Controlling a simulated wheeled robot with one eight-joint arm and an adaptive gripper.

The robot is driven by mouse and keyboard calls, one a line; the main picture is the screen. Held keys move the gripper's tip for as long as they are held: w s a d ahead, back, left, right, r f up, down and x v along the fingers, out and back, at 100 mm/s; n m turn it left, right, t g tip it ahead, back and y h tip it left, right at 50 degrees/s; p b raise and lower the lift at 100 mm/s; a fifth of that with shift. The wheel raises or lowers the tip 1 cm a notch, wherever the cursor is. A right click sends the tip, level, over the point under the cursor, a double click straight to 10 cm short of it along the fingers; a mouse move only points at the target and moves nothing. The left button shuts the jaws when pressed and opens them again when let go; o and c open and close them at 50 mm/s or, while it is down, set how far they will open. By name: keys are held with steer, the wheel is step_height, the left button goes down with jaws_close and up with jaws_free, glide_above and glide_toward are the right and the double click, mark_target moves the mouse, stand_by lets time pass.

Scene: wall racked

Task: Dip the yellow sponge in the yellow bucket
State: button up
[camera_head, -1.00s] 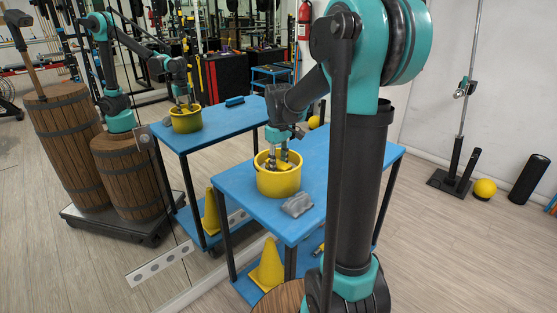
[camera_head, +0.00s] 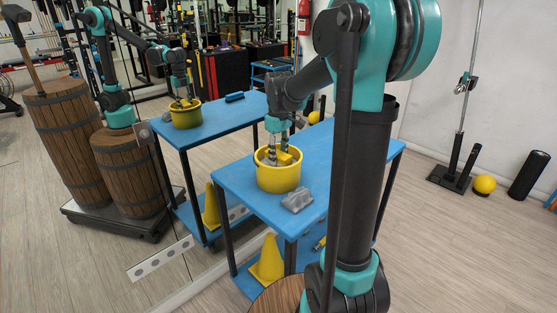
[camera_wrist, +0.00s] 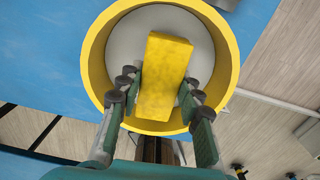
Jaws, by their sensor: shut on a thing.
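The yellow bucket (camera_head: 279,180) stands on the blue table near its left end. In the wrist view its yellow rim (camera_wrist: 95,62) rings a pale grey inside. My gripper (camera_head: 277,156) points down into the bucket's mouth. Its fingers are shut on the sides of the yellow sponge (camera_wrist: 165,75), a block that shows in the wrist view over the bucket's opening. In the head view the sponge (camera_head: 284,158) shows at about rim height, between the fingers. I cannot tell whether it touches the bucket's inside.
A mirror on the left reflects table, bucket and arm. A yellow ball (camera_head: 484,184) lies on the floor at right.

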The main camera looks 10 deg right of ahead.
steer(key=shift+r, duration=2.4)
steer(key=shift+r, duration=0.1)
steer(key=shift+r, duration=2.4)
